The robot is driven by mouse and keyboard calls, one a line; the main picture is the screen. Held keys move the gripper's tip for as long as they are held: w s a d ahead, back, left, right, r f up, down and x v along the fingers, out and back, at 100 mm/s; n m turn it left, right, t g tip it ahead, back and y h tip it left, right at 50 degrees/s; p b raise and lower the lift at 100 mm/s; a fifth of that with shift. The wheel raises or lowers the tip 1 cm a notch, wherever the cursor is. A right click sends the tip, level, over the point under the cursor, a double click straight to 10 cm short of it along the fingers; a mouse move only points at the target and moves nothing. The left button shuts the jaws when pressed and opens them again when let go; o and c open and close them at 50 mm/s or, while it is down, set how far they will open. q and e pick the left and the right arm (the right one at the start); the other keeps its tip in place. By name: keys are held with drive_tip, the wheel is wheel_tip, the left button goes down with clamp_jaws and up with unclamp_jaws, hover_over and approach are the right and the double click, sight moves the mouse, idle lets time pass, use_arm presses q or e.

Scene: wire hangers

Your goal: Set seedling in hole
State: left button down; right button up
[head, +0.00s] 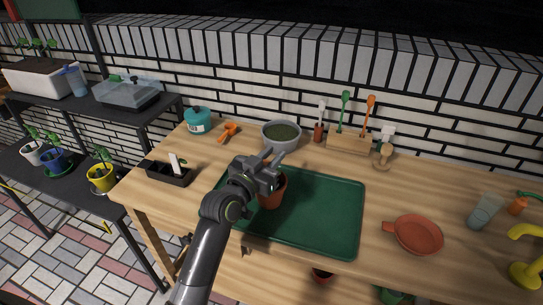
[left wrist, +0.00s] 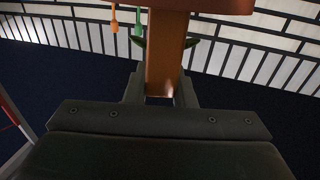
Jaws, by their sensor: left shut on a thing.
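My left gripper (head: 277,160) is over the terracotta pot (head: 272,192) on the green tray (head: 325,215). It hides part of the pot and its mouth. In the left wrist view, my fingers (left wrist: 160,92) are closed on a narrow brown piece with dark green leaf tips on both sides, which looks like the seedling (left wrist: 166,60). A wider red-brown edge shows at the top of that view. Whether the brown piece touches the pot, and any hole, cannot be seen. My right gripper is not in view.
A black planter (head: 168,175) with a white tag and a grey bowl of dark soil (head: 281,133) stand near the tray. A tool block (head: 350,143) is behind. A terracotta dish (head: 418,236) lies to the right. The tray's right half is clear.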

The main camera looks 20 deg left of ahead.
use_arm(q)
drive_tip(key=shift+f+b, duration=0.5)
drive_tip(key=shift+f, duration=0.2)
drive_tip(key=shift+f, duration=0.15)
drive_tip(key=c, duration=1.1)
unclamp_jaws()
drive_tip(key=shift+c, duration=0.2)
drive_tip(key=b+v, duration=0.2)
drive_tip(key=v, duration=1.5)
drive_tip(key=shift+s, duration=0.2)
